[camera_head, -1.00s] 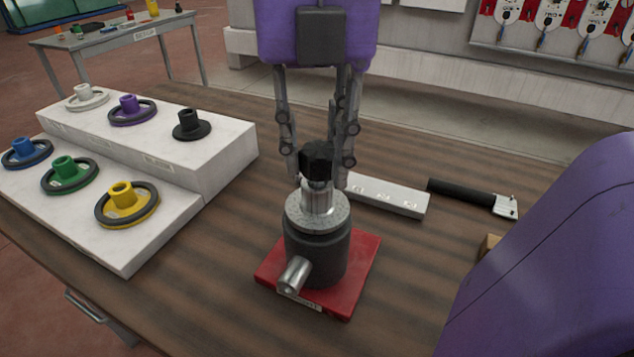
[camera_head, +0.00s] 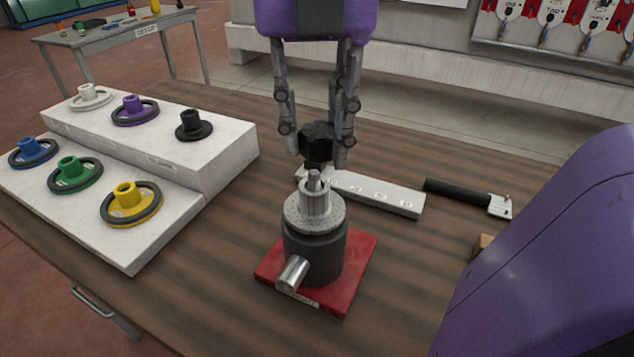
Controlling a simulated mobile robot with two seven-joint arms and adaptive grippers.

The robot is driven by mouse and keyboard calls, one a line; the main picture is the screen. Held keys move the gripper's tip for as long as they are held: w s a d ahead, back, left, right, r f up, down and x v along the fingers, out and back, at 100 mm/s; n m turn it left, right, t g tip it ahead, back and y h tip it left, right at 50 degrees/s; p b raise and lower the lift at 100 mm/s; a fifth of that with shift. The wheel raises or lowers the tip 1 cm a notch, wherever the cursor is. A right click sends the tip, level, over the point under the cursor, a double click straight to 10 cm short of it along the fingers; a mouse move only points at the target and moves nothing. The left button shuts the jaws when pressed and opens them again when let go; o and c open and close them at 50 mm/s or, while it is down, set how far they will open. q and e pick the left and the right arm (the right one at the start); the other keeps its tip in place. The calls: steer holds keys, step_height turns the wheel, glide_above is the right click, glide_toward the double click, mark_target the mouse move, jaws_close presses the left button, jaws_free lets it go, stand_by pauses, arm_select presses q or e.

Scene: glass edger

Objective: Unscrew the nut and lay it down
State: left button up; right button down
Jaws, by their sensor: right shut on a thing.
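The black nut (camera_head: 317,142) is between the fingers of my right gripper (camera_head: 318,150), which is shut on it and points down. The nut is clear of the bare threaded stud (camera_head: 314,178), a little above and behind its tip. The stud rises from the metal top of the dark cylindrical spindle (camera_head: 314,255), which stands upright on a red base plate (camera_head: 350,290). A white block with several round recesses (camera_head: 385,196) lies on the table behind the spindle. My left gripper is not in view.
A white stepped stand (camera_head: 225,165) at left holds several coloured wheels, including the yellow one (camera_head: 130,204). A black-handled tool (camera_head: 468,194) lies at the right of the white block. A purple arm part of mine fills the lower right. The wooden tabletop in front is clear.

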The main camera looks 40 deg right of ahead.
mark_target(314, 130)
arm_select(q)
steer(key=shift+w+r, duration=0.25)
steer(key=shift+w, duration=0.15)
arm_select(e)
steer(key=shift+r, duration=0.3)
steer(key=shift+r+p, duration=1.25)
steer(key=shift+r, duration=0.8)
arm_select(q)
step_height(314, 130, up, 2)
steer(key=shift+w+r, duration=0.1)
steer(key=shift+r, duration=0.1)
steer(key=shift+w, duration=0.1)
arm_select(e)
steer(key=shift+f, duration=0.1)
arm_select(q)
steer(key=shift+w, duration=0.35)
arm_select(e)
steer(key=shift+s+a, duration=0.1)
